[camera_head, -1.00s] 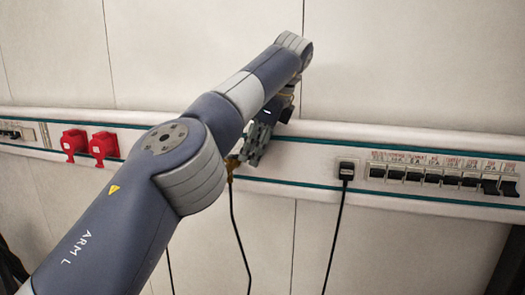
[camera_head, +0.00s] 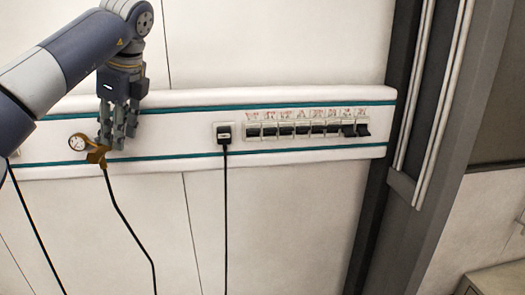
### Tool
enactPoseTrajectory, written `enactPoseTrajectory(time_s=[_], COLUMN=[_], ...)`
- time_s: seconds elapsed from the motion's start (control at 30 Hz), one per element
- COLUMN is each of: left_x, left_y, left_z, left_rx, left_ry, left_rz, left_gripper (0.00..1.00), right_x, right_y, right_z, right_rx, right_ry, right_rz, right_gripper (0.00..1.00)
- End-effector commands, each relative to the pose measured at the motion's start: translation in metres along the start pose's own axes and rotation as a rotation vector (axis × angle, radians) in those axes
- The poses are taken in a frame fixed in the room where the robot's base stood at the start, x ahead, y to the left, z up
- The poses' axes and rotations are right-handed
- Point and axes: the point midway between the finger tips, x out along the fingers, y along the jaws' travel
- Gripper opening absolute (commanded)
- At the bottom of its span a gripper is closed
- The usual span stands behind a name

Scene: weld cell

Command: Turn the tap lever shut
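The brass tap (camera_head: 97,156) sits on the lower part of the white wall rail, at the left of the head view. A round dial gauge (camera_head: 78,142) is on its left side and a black hose hangs from it. My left gripper (camera_head: 118,138) points down just above and to the right of the tap. Its fingers are apart and nothing shows between them. The lever is too small to make out clearly, and I cannot tell whether a finger touches it. My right gripper is not in view.
A socket with a black plug (camera_head: 223,132) and cable is right of the tap. A row of black switches (camera_head: 308,129) follows on the same rail (camera_head: 300,97). A dark post (camera_head: 385,150) stands at the right. The wall below is clear except for hanging cables.

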Motion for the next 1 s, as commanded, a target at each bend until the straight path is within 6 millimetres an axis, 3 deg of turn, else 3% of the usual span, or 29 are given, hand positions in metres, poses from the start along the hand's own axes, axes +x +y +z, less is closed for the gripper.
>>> enactPoseTrajectory(time_s=[0.4, 1.0], left_x=[0.0, 0.005], left_y=[0.032, 0.054], left_z=[0.014, 0.05], left_rx=[0.465, 1.086], left_ry=[0.101, 0.237], left_rz=[-0.197, -0.452], left_gripper=[0.3, 0.3], right_x=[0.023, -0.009], right_y=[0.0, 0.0], right_z=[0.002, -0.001], right_rx=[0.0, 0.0], right_ry=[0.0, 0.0], right_rz=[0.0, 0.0], right_gripper=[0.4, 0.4])
